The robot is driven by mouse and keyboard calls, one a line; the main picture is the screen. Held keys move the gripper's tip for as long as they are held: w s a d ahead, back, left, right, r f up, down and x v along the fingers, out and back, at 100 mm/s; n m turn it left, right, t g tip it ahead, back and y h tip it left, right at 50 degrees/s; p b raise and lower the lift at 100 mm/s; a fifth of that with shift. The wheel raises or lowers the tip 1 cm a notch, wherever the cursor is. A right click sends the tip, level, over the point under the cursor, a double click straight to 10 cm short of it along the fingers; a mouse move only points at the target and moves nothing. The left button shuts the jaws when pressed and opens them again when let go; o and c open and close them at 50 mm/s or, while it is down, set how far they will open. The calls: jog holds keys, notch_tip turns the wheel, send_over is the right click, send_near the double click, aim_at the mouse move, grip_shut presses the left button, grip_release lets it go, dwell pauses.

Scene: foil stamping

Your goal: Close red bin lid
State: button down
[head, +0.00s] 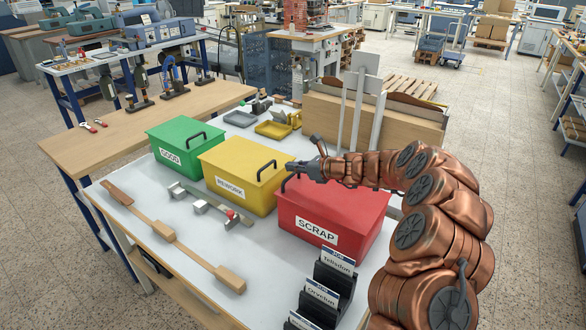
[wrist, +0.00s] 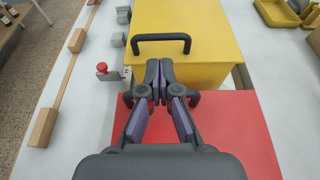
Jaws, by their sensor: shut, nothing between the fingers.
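The red bin (head: 318,222) labelled SCRAP stands on the white table, right of the yellow bin. Its red lid (wrist: 240,130) appears flat and level on top in both views; the arm hides part of it in the head view. The lid's dark handle (wrist: 194,98) shows on both sides of my fingers in the wrist view, its middle hidden behind them. My gripper (head: 293,167) is shut and empty, over the handle end of the lid, its tips toward the yellow bin. It also shows in the wrist view (wrist: 159,72). I cannot tell whether it touches the handle.
The yellow REWORK bin (head: 232,183) stands close on the left, with a raised handle (wrist: 161,39) just beyond my fingertips. The green GOOD bin (head: 177,150) is farther left. A black card rack (head: 335,283) stands in front. Wooden boards (head: 365,123) stand behind.

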notch_tip(320, 180, up, 12)
jog(key=s+d+b, duration=0.1)
jog(key=s+d, duration=0.1)
jog(key=s+a+n+g+h, duration=0.1)
jog(key=s+a+n+g, duration=0.45)
jog(key=s, duration=0.75)
jog(key=s+a+n+g+h, duration=0.1)
jog(key=s+a+n+g, duration=0.1)
jog(key=s+n, duration=0.95)
jog(key=s+d+f+n+g+h, duration=0.1)
jog(key=s+d, duration=0.4)
jog(key=s, duration=0.5)
jog(key=s+d+f+n+g+h, duration=0.1)
jog(key=s+d+f+n+h, duration=0.3)
jog(key=s, duration=0.7)
jog(key=s+d+f+n+g+h, duration=0.1)
jog(key=s+d+f+n+h, duration=0.2)
jog(key=s+d, duration=0.5)
jog(key=s+h, duration=0.1)
jog(key=s, duration=0.2)
jog(key=shift+d+f+n, duration=0.15)
jog(key=shift+f+n, duration=0.05)
jog(key=shift+n, duration=0.2)
